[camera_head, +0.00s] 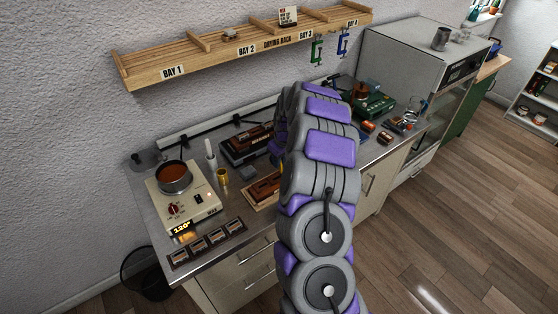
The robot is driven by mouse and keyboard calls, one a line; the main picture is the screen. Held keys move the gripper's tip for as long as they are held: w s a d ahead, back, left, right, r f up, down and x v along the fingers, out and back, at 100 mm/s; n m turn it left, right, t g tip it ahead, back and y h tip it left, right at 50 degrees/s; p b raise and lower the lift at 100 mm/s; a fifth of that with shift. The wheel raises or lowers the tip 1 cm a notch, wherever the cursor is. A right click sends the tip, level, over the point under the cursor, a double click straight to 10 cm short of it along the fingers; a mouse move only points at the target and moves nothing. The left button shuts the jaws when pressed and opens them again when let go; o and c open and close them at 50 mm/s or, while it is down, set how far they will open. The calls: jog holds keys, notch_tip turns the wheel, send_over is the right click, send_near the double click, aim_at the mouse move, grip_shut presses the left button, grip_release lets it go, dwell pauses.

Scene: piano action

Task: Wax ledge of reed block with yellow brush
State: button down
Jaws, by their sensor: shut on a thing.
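My arm rises through the middle of the picture, and its links hide my gripper and whatever it holds. A small yellow patch (282,153) shows at the arm's left edge; I cannot tell whether it is the yellow brush. A reddish-brown block (265,187), which looks like the reed block, lies on a light wooden board just left of my arm. Its right end is hidden by the arm, and its ledge is too small to make out. A pot of orange-brown liquid (174,174) stands on a cream hot plate (184,206) labelled 120°.
A dark box (245,145) sits behind the block. A brass cup (222,179) and a white upright thing (210,155) stand beside the hot plate. A dark strip of small tiles (207,243) lies at the front edge. The drying rack (245,47) hangs above. A green machine (370,102) stands right.

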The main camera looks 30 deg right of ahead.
jog(key=d, duration=0.6)
jog(key=shift+w+f+b, duration=0.2)
jog(key=shift+w+b, duration=0.05)
jog(key=shift+b, duration=0.1)
dwell(0.4)
jog(key=shift+d, duration=0.2)
jog(key=shift+w+d+r, duration=0.15)
jog(key=shift+d, duration=1)
jog(key=shift+r, duration=0.15)
notch_tip(320, 180, up, 7)
jog(key=p, duration=0.1)
